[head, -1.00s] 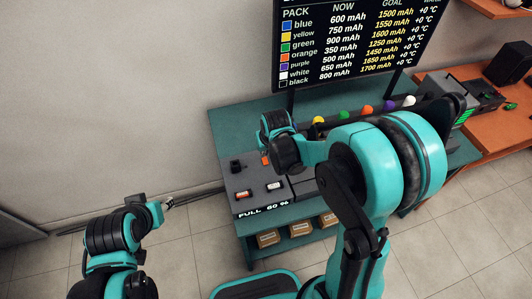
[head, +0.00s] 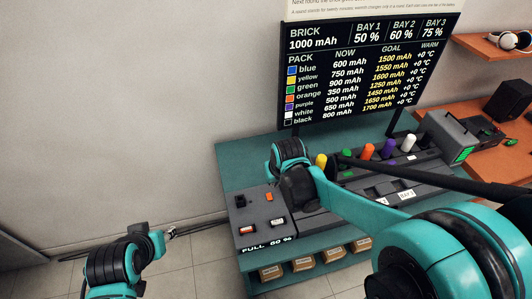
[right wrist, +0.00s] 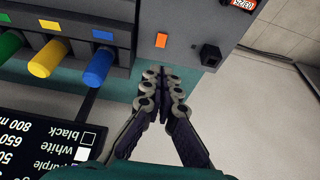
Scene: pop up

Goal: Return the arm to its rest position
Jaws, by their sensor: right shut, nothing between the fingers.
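My right arm comes in from the right in the head view. Its wrist (head: 290,152) is above the back left of the workbench, beside the control panel (head: 243,214); the fingers are hidden there. In the right wrist view my right gripper (right wrist: 164,76) is shut and empty, its tips apart from the blue pack (right wrist: 98,67) and close to the panel's edge near an orange button (right wrist: 161,40). My left gripper (head: 171,232) is at the lower left in the head view, away from the bench; its fingers are too small to read.
Yellow (head: 321,161), green (head: 347,155), orange (head: 366,151), purple (head: 388,147) and white (head: 409,142) packs stand in a row on the bench. A screen (head: 368,70) rises behind. Boxes (head: 304,264) sit on the lower shelf.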

